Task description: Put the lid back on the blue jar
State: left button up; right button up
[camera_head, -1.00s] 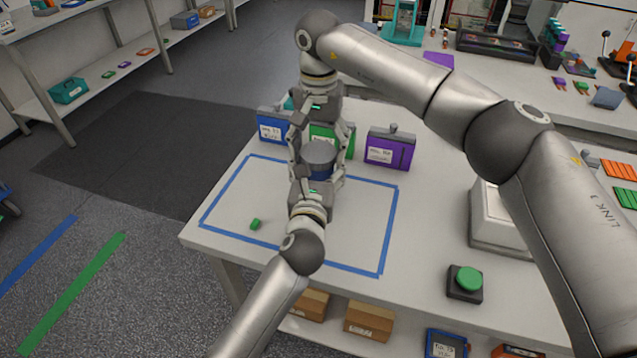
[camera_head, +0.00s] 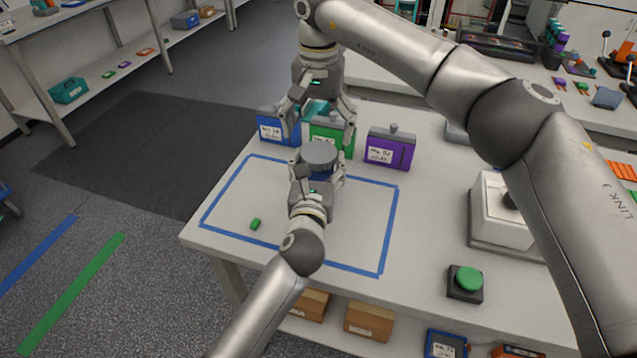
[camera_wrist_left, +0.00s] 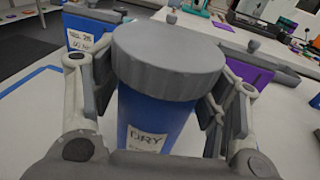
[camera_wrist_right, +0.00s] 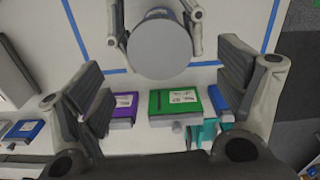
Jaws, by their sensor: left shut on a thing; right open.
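The blue jar (camera_wrist_left: 150,122), with a label reading DRY, stands upright between the fingers of my left gripper (camera_head: 318,171), which is shut on it. The grey ribbed lid (camera_head: 319,155) sits on top of the jar and looks level; it also shows in the left wrist view (camera_wrist_left: 168,60) and from above in the right wrist view (camera_wrist_right: 158,48). My right gripper (camera_head: 318,112) is open and empty, above and behind the jar, apart from the lid. In the right wrist view the lid lies beyond the open fingers (camera_wrist_right: 165,95).
Blue (camera_head: 276,128), green (camera_head: 345,139) and purple (camera_head: 389,150) labelled boxes stand just behind the jar. A small green piece (camera_head: 255,224) lies inside the blue tape outline (camera_head: 391,225). A green button (camera_head: 467,279) sits at the right. The taped area is mostly clear.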

jog(key=shift+o, duration=1.2)
notch_tip(320, 180, up, 12)
pick_arm(q)
jog(key=o, duration=2.1)
jog(key=shift+c, duration=0.2)
jog(key=s+a, duration=0.1)
jog(key=s, duration=1.1)
jog(key=shift+a+r, duration=0.2)
jog(key=shift+r, duration=0.1)
